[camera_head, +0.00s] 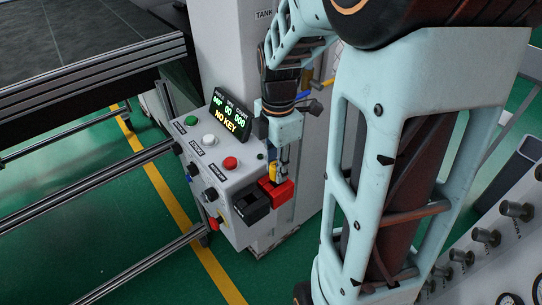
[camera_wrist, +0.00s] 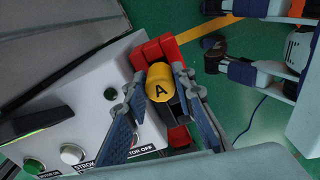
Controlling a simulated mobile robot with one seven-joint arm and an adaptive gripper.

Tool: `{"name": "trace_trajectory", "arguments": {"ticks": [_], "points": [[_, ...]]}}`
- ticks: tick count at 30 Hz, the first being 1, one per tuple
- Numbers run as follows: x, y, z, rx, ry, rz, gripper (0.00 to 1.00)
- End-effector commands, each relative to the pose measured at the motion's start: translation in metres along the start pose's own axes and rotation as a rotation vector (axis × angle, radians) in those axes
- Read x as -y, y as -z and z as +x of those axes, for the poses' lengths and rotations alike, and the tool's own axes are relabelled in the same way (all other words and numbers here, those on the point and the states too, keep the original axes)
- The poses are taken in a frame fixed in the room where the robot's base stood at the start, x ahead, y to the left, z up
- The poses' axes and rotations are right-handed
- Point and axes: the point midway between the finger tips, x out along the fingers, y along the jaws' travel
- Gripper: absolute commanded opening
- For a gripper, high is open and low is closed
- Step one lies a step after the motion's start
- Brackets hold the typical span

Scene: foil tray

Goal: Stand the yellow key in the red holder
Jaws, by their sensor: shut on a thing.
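The yellow key (camera_wrist: 160,90) has a round head marked "A". In the wrist view it lies between the two fingers of my gripper (camera_wrist: 158,82), which is shut on it. The red holder (camera_wrist: 153,50) shows directly behind the key, with red also on its far side. In the head view my gripper (camera_head: 279,165) points down at the red holder (camera_head: 284,192), and a bit of the yellow key (camera_head: 272,172) shows at the holder's upper left. I cannot tell whether the key is inside the holder or just above it; the lower end is hidden.
A black block (camera_head: 251,207) sits left of the red holder on the grey control panel (camera_head: 205,160). The panel carries green, white and red buttons and knobs. A display (camera_head: 230,114) reads "NO KEY". Metal rails (camera_head: 100,190) stand to the left.

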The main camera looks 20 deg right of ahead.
Motion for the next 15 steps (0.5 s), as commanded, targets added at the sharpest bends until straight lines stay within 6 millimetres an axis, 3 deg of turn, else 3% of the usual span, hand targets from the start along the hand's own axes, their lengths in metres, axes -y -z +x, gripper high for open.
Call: {"name": "trace_trajectory", "arguments": {"ticks": [3, 4, 9, 15], "points": [[0.0, 0.0, -0.0002, 0.0, 0.0, 0.0, 0.0], [0.0, 0.0, -0.0002, 0.0, 0.0, 0.0, 0.26], [0.0, 0.0, -0.0002, 0.0, 0.0, 0.0, 0.44], [0.0, 0.0, -0.0001, 0.0, 0.0, 0.0, 0.44]]}}
